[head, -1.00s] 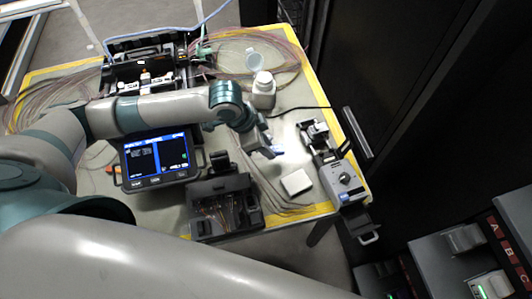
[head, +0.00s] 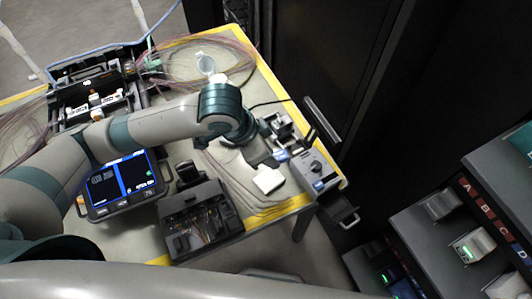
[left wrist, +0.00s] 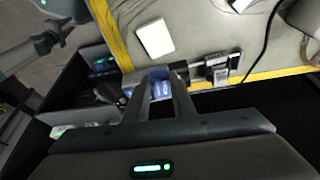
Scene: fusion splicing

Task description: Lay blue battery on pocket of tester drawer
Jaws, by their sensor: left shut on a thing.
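My left gripper (head: 263,162) is over the right side of the table, beside the grey tester (head: 310,164). In the left wrist view its fingers (left wrist: 162,82) are shut on the blue battery (left wrist: 159,73), whose blue face shows between the tips. In the head view the battery is hidden by the gripper and wrist. The tester stands at the table's front right corner, with a dark dial on top. Its drawer (head: 347,218) sticks out past the table edge; I cannot make out its pocket. My right gripper is out of view.
A white pad (head: 268,181) lies left of the tester, under the gripper. A dark open tray (head: 200,218) and a screen unit (head: 120,187) stand further left. A small device (head: 281,130) sits behind the tester. A charging rack (head: 455,215) stands at right, off the table.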

